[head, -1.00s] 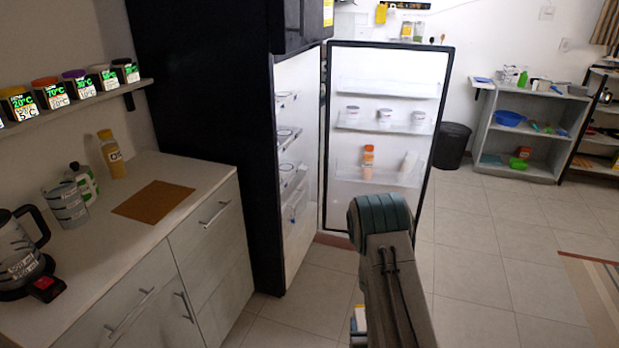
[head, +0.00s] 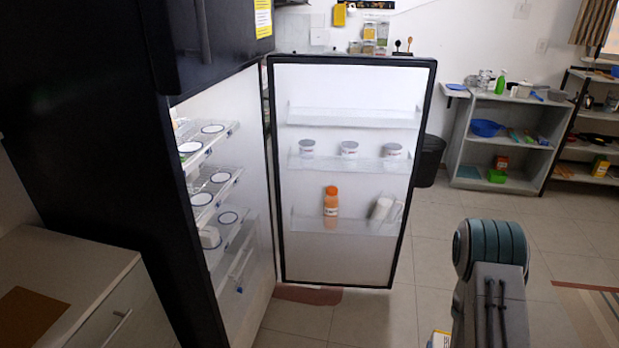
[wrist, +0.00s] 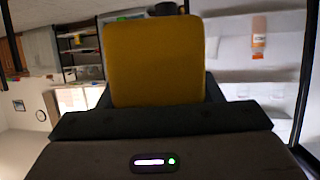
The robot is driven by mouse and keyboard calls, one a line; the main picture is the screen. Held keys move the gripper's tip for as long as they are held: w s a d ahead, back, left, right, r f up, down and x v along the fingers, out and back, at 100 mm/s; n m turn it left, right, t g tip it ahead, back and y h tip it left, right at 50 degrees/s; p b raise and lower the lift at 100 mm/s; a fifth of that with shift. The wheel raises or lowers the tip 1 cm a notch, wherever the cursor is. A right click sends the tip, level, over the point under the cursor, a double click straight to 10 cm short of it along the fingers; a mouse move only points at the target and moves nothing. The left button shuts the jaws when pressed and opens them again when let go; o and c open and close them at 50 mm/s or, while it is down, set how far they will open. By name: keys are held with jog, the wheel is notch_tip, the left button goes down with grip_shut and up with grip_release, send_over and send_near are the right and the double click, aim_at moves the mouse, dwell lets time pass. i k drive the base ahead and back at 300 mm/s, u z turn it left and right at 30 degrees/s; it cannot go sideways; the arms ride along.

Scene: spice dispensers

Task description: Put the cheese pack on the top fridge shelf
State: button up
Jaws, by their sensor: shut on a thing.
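The cheese pack (wrist: 153,55) is a yellow block, held in my gripper (wrist: 158,98) in the wrist view. My gripper is shut on it. My gripper is outside the fridge.
Lower fridge shelves (head: 215,187) also hold round dishes. The door racks hold white jars (head: 349,149), an orange bottle (head: 331,200) and a white jug (head: 382,208). A counter (head: 75,265) stands at the left. The floor (head: 400,310) right of the door is clear.

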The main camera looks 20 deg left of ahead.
aim_at(184, 146)
jog(key=u, duration=0.15)
jog(key=i, duration=1.25)
jog(key=u, duration=1.1)
jog(key=i, duration=0.65)
jog(key=u, duration=0.8)
